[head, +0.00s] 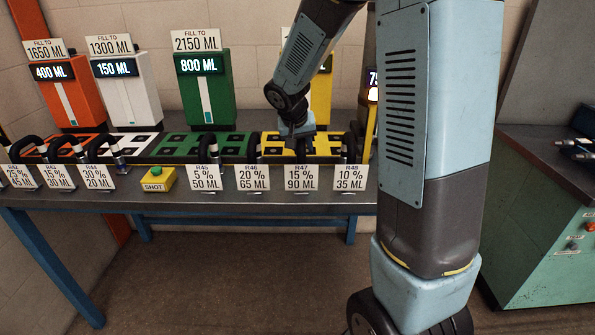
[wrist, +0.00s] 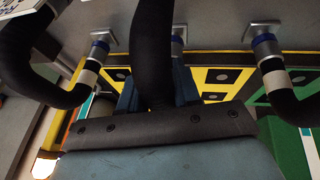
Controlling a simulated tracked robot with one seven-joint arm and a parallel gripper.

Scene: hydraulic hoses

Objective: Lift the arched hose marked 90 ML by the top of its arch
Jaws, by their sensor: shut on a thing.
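The card R47, 15 %, 90 ML (head: 299,178) stands at the front edge of the bench. The black arched hose (head: 302,148) rises behind it, partly hidden by the card and by my gripper (head: 297,127). In the wrist view the hose (wrist: 152,50) runs between the jaws of my gripper (wrist: 155,98), which is shut on it. A metal fitting (wrist: 178,35) shows partly behind the held hose. I cannot tell whether the hose is raised.
Neighbouring hoses stand close on both sides, at cards R46 (head: 254,177) and R48 (head: 347,177). Green (head: 205,88) and yellow (head: 321,92) machines stand behind. A yellow SHOT button box (head: 157,180) sits left. My arm hides part of the right side.

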